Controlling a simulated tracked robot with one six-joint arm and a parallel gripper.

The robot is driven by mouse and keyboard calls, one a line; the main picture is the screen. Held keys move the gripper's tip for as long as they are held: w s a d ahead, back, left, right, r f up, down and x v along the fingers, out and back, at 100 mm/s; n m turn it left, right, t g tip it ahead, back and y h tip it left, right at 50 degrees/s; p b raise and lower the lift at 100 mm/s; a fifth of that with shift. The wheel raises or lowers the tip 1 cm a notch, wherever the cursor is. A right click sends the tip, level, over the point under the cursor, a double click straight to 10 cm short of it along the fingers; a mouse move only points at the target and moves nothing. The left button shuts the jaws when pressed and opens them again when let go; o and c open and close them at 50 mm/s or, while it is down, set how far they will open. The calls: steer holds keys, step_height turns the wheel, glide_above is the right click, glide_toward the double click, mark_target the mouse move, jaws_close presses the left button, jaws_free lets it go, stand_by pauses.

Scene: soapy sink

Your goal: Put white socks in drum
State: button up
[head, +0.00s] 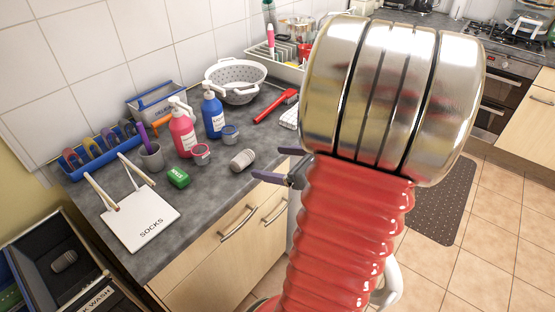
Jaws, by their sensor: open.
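My gripper (274,164) is open and empty, its two dark fingers pointing left beyond the counter's front edge. A light grey rolled bundle (242,159), possibly socks, lies on the dark counter just left of the fingers, apart from them. A white board or flat box (140,215) lettered "SOCKS" lies near the counter's left front, with two wooden sticks on it. A darker grey roll (63,261) lies in a black bin (30,245) at the lower left, with partly hidden "WASH" lettering. I cannot make out a drum. My large arm hides much of the right side.
A white colander (235,82), red brush (275,107) and dish rack (282,60) stand behind.

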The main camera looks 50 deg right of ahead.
stand_by(0.3)
steer(key=w+a+r+n+g+y, duration=0.15)
steer(key=a+n+g+y, duration=0.45)
steer(key=a+n, duration=1.35)
steer(key=s+a+r+n+g+h, duration=0.1)
steer(key=s+a+r+n+h, duration=0.2)
steer(key=a+n, duration=0.3)
steer(key=s+a+r+n+h, duration=0.3)
steer(key=a+r+n+h, duration=0.1)
steer(key=n, duration=0.5)
steer(key=shift+a+r+n+g, duration=0.25)
steer(key=shift+a+n+g, duration=0.15)
steer(key=shift+a, duration=0.45)
steer(key=shift+o, duration=0.3)
